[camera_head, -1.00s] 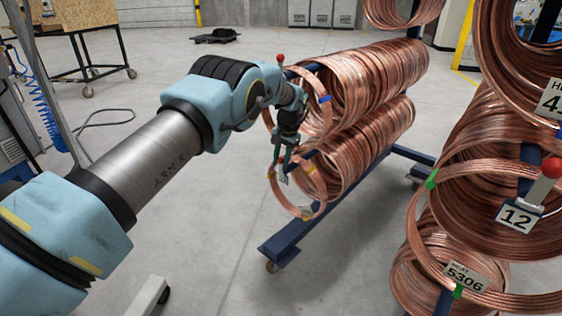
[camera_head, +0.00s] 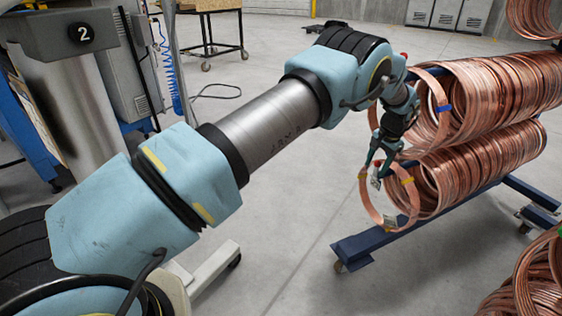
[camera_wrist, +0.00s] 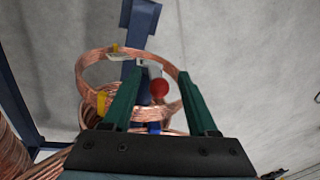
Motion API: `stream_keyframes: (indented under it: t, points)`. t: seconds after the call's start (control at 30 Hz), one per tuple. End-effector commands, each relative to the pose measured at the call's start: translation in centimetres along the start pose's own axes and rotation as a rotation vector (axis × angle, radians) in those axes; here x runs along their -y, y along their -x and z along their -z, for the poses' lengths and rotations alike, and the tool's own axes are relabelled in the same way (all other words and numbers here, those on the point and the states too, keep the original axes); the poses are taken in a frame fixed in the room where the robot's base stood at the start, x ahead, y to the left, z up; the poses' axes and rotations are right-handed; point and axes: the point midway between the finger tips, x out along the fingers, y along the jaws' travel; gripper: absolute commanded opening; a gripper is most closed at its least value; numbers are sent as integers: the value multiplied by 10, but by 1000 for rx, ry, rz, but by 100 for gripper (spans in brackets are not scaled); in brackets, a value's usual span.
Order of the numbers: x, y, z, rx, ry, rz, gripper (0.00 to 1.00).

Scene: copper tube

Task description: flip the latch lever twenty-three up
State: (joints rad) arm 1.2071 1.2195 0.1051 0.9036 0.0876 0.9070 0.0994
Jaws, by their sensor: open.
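A latch lever with a red ball knob (camera_wrist: 159,88) shows in the wrist view between my fingers, in front of a blue rack arm (camera_wrist: 137,35). No number is readable on it. My gripper (camera_wrist: 160,76) is open, with its green fingers on either side of the knob; I cannot tell whether they touch it. In the head view my gripper (camera_head: 375,178) points down at the near end of the lower copper coils (camera_head: 480,162). The lever there is too small to make out. Another red knob (camera_head: 404,55) shows by the upper coils (camera_head: 497,92).
A loose copper ring (camera_head: 366,206) with a tag hangs around my gripper's area. The rack's blue base beam (camera_head: 385,240) runs along the floor below. More copper coils (camera_head: 540,280) stand at lower right. The floor left of the rack is open.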

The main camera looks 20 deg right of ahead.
Motion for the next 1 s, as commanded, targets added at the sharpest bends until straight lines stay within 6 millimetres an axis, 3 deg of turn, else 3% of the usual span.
stream_keyframes:
  t: [1.0]
  points:
    - [4, -22, -36, -658, 139, -130, 59]
